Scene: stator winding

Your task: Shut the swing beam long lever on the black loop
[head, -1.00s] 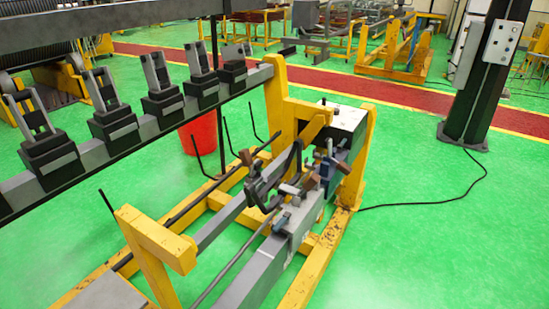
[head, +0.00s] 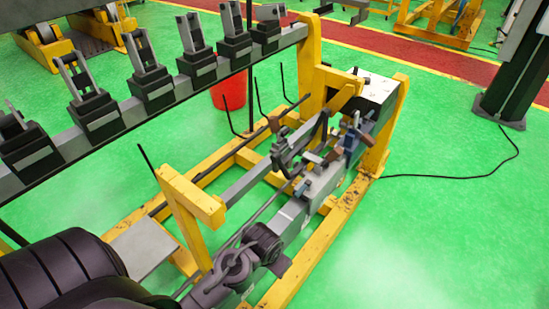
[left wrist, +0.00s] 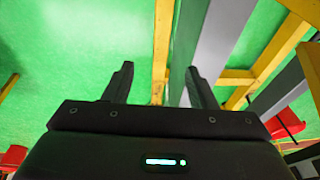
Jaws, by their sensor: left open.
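In the head view, a black curved loop (head: 304,150) stands at the clamp mechanism near the far end of the yellow frame. A long thin grey rod (head: 257,212) runs along the grey beam (head: 325,180) toward it; I cannot tell whether this is the swing beam's long lever. My left gripper (left wrist: 157,72) is open and empty in the left wrist view. Its fingers point toward a yellow post (left wrist: 162,45) and a grey bar (left wrist: 220,40), with nothing between them. My right gripper does not show.
The yellow frame (head: 195,205) surrounds the mechanism. A rail of several black clamps (head: 153,93) crosses the upper left. Upright black rods and a red bin (head: 230,92) stand behind.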

